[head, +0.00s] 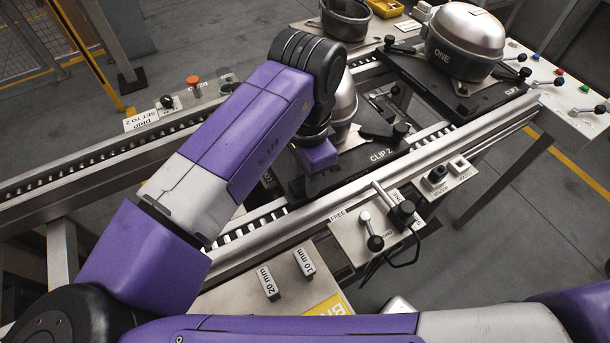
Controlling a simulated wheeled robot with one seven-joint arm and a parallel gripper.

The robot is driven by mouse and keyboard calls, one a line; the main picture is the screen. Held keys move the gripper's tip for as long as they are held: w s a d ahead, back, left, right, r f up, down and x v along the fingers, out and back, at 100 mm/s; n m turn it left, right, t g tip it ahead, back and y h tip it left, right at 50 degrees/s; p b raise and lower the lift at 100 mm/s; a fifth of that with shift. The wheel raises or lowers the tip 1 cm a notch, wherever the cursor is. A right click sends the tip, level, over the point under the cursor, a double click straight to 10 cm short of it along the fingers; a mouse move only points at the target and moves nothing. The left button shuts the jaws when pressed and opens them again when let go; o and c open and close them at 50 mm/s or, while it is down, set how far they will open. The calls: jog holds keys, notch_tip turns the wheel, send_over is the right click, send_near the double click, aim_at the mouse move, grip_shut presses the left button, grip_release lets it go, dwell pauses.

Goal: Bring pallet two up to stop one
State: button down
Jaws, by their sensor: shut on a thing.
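Pallet two (352,168) is a black plate marked "CLIP 2" on the roller conveyor (262,232), mid-picture. A silver domed pot (346,104) stands on it, partly hidden by my arm. My gripper (314,182) points down at the pallet's near left part and is shut on it; the fingertips and exact grip are mostly hidden. Farther along the conveyor, up and right, is another black pallet (400,66) with a silver pot (466,40) marked "ONE". A gap lies between the pallets. I cannot read which part is stop one.
A lever panel (350,236) marked "FREE" and a sensor panel (462,170) sit along the conveyor's near side. Blocks marked 10 mm (304,262) and 20 mm (269,283) are on a plate. A control panel (572,88) is at right. A dark pot (346,18) stands behind.

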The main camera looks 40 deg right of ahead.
jog(key=shift+s+d, duration=0.25)
jog(key=shift+d, duration=0.7)
dwell(0.7)
jog(key=c, duration=1)
grip_release()
notch_tip(320, 180, up, 8)
jog(key=shift+f+p, duration=0.1)
jog(key=shift+p, duration=0.6)
